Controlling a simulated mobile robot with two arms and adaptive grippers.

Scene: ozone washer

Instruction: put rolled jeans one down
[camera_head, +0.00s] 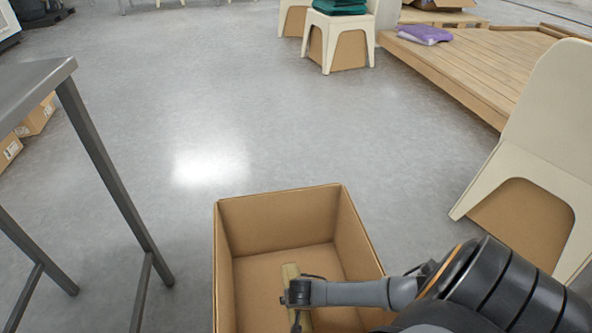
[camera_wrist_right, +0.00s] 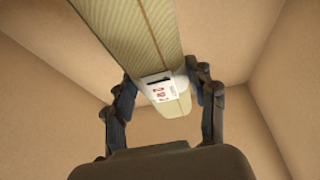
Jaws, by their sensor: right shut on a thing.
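The rolled jeans one (camera_head: 290,270) show as a narrow yellowish-beige roll inside an open cardboard box (camera_head: 278,222) in the head view. In the right wrist view the roll (camera_wrist_right: 135,38) runs from the top toward the middle, with a white printed tag near its lower end. My right gripper (camera_head: 298,292) reaches into the box from the right and is shut on the roll. Its two fingers (camera_wrist_right: 162,92) stand on either side of it in the wrist view. I cannot tell whether the roll touches the box floor. My left gripper is not in view.
The box walls surround my right gripper closely. A grey metal table (camera_head: 35,90) stands at the left and a cream chair (camera_head: 545,130) at the right. Farther back are a wooden platform (camera_head: 480,65) with a purple item (camera_head: 425,34) and open grey floor (camera_head: 330,130).

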